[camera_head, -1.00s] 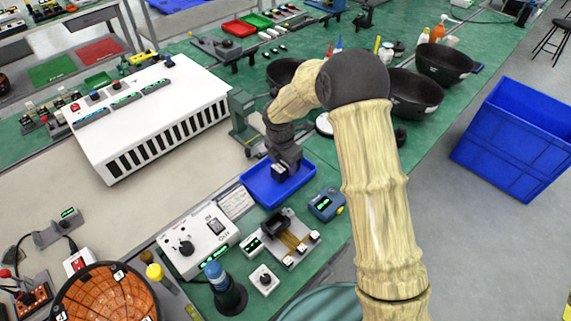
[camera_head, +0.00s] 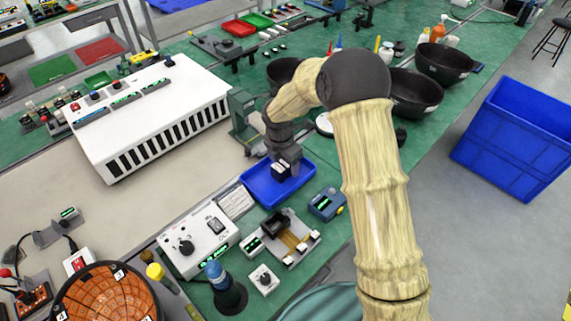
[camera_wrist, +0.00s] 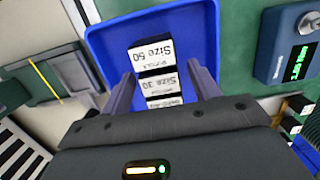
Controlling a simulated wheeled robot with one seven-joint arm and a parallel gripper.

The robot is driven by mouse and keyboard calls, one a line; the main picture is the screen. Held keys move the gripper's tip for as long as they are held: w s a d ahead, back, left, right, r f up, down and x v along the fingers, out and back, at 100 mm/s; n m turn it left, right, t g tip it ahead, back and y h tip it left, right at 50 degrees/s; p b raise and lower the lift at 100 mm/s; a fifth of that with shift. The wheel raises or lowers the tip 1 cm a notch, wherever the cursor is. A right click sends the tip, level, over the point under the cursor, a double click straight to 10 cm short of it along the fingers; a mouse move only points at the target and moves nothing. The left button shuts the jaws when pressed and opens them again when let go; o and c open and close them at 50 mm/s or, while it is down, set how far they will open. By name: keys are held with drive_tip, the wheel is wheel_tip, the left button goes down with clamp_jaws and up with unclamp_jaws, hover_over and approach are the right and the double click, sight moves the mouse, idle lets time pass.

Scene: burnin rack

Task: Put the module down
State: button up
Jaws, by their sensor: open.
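Small black blocks with white labels lie in a row in the blue tray (camera_wrist: 105,45). I cannot tell which is the task's module. My gripper (camera_wrist: 163,84) is open over the tray, with a finger on each side of the row. In the head view my gripper (camera_head: 286,160) is low over the blue tray (camera_head: 265,194), with a dark block (camera_head: 281,172) just below it. Contact is not clear.
A blue device with a green display (camera_head: 326,204) stands right of the tray. A white control box (camera_head: 198,238) and a fixture (camera_head: 285,238) are in front. A green vise-like tool (camera_head: 242,112) is behind. A large white vented box (camera_head: 150,115) stands at left.

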sight(285, 166)
wheel_tip(285, 166, up, 11)
drive_tip(key=s, duration=0.1)
drive_tip(key=shift+a, duration=0.45)
drive_tip(key=shift+r, duration=0.1)
drive_tip(key=s+d+r+m+t+y, duration=0.1)
drive_tip(key=s+d+m, duration=1.9)
drive_tip(key=m, duration=0.7)
drive_tip(key=shift+d+m+t, duration=0.3)
